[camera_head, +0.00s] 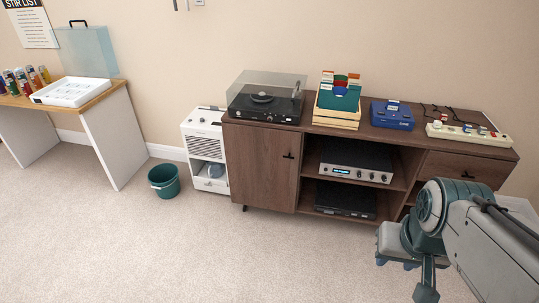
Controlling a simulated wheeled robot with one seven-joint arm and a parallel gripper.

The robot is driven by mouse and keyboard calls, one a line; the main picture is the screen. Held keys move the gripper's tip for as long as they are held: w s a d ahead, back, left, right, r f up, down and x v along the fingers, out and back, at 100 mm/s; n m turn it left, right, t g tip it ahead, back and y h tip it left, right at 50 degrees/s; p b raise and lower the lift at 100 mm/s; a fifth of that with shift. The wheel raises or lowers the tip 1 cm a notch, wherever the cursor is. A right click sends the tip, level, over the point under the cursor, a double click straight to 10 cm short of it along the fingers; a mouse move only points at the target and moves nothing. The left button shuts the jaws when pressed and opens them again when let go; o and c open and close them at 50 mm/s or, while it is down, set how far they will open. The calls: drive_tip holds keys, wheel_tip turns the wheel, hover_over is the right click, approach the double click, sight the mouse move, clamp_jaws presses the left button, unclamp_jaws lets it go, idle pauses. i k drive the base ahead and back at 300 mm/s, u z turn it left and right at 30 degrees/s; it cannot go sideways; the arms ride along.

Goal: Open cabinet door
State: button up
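A long brown wooden cabinet (320,131) stands against the wall. Its left cabinet door (260,172) is shut, flush with the front. A small black handle (290,155) sits near that door's right edge. My gripper (398,263) is at the lower right, in front of the cabinet's right half and well to the right of the door handle. It is apart from the door, and nothing is seen held in it. The arm and viewing angle hide its fingertips, so its opening is unclear.
The middle shelves hold a silver amplifier (356,160) and a black player (345,199). A turntable (265,99) stands above the door. A white appliance (206,149) stands close left of the cabinet, with a green bin (164,181) beyond. Carpet before the door is clear.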

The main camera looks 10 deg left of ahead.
sight(263, 163)
drive_tip(key=z, duration=0.35)
drive_tip(key=i, duration=1.45)
drive_tip(key=u, duration=1)
drive_tip(key=i, duration=0.55)
drive_tip(key=u, duration=0.55)
